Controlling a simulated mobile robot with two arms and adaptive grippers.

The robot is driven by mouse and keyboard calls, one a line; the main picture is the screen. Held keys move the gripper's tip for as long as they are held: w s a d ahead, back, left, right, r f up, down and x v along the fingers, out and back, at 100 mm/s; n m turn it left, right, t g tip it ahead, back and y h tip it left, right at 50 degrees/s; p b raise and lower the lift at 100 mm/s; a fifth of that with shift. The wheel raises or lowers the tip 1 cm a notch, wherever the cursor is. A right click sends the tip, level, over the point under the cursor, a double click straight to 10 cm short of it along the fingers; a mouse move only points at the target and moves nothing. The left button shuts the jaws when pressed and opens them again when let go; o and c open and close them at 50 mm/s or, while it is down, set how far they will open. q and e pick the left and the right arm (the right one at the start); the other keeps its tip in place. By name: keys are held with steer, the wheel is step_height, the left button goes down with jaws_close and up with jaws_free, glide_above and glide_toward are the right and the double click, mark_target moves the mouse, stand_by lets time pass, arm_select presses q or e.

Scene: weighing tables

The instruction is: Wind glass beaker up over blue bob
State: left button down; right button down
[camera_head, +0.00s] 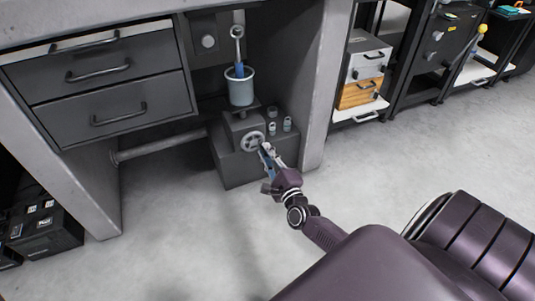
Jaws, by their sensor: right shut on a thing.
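The glass beaker (241,93) stands upright on a small platform (243,109) above a grey stand. The blue bob (239,70) hangs below a ringed metal hanger (238,34). Its lower end is at the beaker's mouth; how deep it sits inside is hard to tell. A spoked handwheel (252,141) is on the front of the stand. My right gripper (266,151) is at the right lower side of the handwheel, shut on its rim or handle; the fingers hide the exact contact. My left gripper is not in view.
Small weights (287,124) stand on the stand's right ledge. Drawers (115,100) are to the left and a thick table leg (322,90) is close on the right. A drawer box (365,75) sits on a shelf farther right. The floor in front is clear.

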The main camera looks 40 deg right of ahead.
steer(key=shift+f+m, duration=0.15)
steer(key=shift+m, duration=0.35)
steer(key=c, duration=1.8)
jaws_free()
steer(key=shift+c, duration=0.2)
steer(key=shift+a, duration=0.1)
steer(key=v, duration=1.2)
